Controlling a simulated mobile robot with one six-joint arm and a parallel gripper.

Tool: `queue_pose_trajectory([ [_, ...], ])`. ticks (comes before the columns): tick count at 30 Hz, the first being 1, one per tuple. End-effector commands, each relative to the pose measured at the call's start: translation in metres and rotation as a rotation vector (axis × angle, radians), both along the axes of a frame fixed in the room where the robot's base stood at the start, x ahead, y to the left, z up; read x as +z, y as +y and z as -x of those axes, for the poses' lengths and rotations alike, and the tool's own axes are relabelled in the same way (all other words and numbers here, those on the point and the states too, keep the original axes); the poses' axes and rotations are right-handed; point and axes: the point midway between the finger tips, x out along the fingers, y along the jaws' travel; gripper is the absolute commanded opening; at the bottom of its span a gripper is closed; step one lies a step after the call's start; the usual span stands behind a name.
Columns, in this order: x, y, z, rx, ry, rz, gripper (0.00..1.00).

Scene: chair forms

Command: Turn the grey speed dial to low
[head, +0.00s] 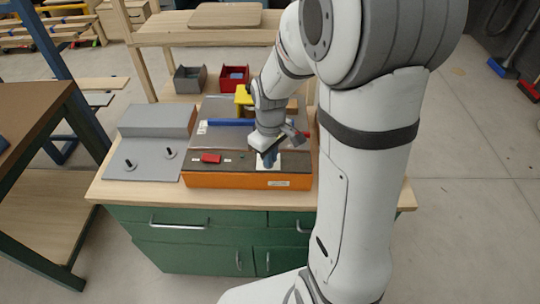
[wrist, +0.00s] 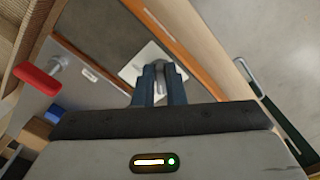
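The machine with an orange front (head: 235,180) and a dark control strip sits on the workbench. A white plate (head: 262,166) lies on the right of the strip; it also shows in the wrist view (wrist: 137,71). My gripper (head: 269,160) points down over this plate. In the wrist view, its two dark blue fingers (wrist: 160,72) are close together with a small grey piece, seemingly the grey speed dial (wrist: 160,68), between them. The fingers hide most of the dial, and its pointer and markings cannot be read.
A red switch (head: 211,158) sits left on the strip. A blue bar (head: 230,122) and a yellow part (head: 242,97) are behind. A grey stepped block with two black knobs (head: 150,150) stands left. Grey (head: 190,80) and red (head: 234,78) bins stand at the back.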

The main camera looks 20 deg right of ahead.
Motion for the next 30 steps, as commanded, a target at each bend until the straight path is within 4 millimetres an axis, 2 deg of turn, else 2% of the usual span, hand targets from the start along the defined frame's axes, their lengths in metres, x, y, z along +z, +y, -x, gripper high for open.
queue_pose_trajectory([
  [1, 0.001, 0.0, -0.001, 0.001, -0.005, 0.0, 0.14],
  [8, 0.001, 0.0, -0.001, 0.0, -0.002, 0.0, 0.32],
  [16, 0.003, 0.0, -0.001, -0.001, -0.002, 0.0, 0.32],
  [30, 0.071, 0.0, -0.001, -0.001, -0.005, 0.0, 0.32],
])
